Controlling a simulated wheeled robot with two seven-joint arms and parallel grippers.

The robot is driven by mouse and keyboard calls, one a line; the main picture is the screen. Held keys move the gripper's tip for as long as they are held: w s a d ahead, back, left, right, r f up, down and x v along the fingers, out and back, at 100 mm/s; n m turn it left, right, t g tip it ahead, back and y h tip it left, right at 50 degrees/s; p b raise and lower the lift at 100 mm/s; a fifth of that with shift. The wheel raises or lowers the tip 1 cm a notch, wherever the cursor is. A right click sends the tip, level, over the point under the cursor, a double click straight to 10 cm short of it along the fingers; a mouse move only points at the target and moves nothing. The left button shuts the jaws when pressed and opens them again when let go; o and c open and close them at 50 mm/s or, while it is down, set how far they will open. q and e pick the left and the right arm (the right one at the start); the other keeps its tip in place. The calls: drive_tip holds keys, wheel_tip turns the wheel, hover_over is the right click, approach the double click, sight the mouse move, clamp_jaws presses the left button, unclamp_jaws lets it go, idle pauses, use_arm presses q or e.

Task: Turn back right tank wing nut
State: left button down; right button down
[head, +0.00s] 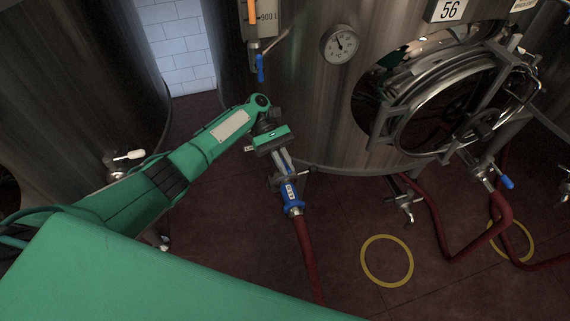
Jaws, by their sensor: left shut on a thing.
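A steel tank (300,100) stands in the middle with its round manway door (440,115) at the right; the dark opening shows beside the door. A spoked hand wheel or wing nut (477,125) sits on the door's front; its exact shape is hard to tell. My left gripper (284,162) is in front of the tank's lower wall, well left of the door. It is shut on a hose end (291,196) with a blue collar and metal fitting, from which a dark red hose (308,255) hangs. The fingertips are partly hidden. My right gripper is not in view.
A gauge (339,44) and a blue-handled valve (260,68) sit on the tank wall. Outlet valves (403,195) and another red hose (455,250) lie below the door. Yellow rings (387,286) mark the red floor. Another tank (70,90) stands left.

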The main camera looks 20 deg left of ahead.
use_arm(q)
drive_tip(key=shift+m+g+y, duration=0.5)
drive_tip(key=shift+m+y, duration=0.1)
drive_tip(key=shift+m, duration=0.1)
drive_tip(key=shift+w+m+g+y+b, duration=0.1)
drive_tip(key=shift+m+g+y+b, duration=0.4)
drive_tip(key=shift+m+y, duration=0.2)
drive_tip(key=shift+f+m+g+y+b, duration=0.1)
drive_tip(key=shift+m+g+y+b, duration=0.2)
drive_tip(key=shift+m+y+b, duration=0.1)
drive_tip(key=m+y+b, duration=0.2)
drive_tip(key=b, duration=0.1)
drive_tip(key=shift+g, duration=0.4)
drive_tip(key=shift+m+y+b, duration=0.4)
drive_tip(key=shift+b, duration=0.35)
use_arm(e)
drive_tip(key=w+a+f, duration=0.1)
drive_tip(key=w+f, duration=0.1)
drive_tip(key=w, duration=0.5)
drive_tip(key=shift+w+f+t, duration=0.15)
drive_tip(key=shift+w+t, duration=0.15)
use_arm(q)
drive_tip(key=c, duration=1.5)
unclamp_jaws()
